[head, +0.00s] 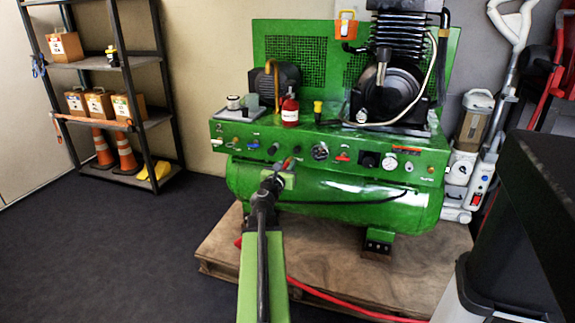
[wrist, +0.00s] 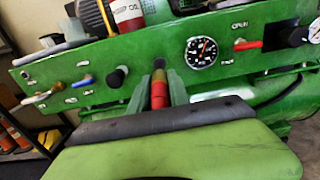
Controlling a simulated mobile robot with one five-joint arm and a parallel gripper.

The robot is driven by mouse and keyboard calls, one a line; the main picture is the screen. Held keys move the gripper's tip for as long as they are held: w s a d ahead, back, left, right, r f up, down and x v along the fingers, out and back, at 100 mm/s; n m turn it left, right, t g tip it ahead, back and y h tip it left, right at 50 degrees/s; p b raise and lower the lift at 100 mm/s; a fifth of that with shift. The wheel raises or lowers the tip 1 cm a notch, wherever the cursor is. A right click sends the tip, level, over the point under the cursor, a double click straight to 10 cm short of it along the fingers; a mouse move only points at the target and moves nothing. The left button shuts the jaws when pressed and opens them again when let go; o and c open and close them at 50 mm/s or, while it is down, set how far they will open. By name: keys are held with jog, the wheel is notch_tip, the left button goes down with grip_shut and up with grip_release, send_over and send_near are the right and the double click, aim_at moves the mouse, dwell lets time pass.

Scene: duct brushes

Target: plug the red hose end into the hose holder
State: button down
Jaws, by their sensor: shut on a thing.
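My gripper (wrist: 162,88) is shut on the red hose end (wrist: 158,97), a red piece with a yellowish band, seen upright between the two fingers in the wrist view. In the head view my gripper (head: 284,166) is in front of the green control panel, left of its middle. A dark round fitting (wrist: 159,63) on the panel appears just beyond the hose end's tip; it may be the hose holder. I cannot tell whether the tip touches it or is inside it. The fingers hide the sides of the hose end.
A black knob (wrist: 117,77) is left of the fingers, and a round gauge (wrist: 201,52) is right of them. A red lever (wrist: 248,45) sits farther right. A red hose (head: 335,298) lies across the wooden pallet (head: 405,265). A shelf (head: 100,62) stands at left.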

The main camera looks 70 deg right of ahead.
jog(key=shift+w+d, duration=0.1)
jog(key=shift+d, duration=2.5)
jog(key=shift+d, duration=0.4)
jog(key=c, duration=1.1)
grip_release()
jog(key=shift+c, duration=0.2)
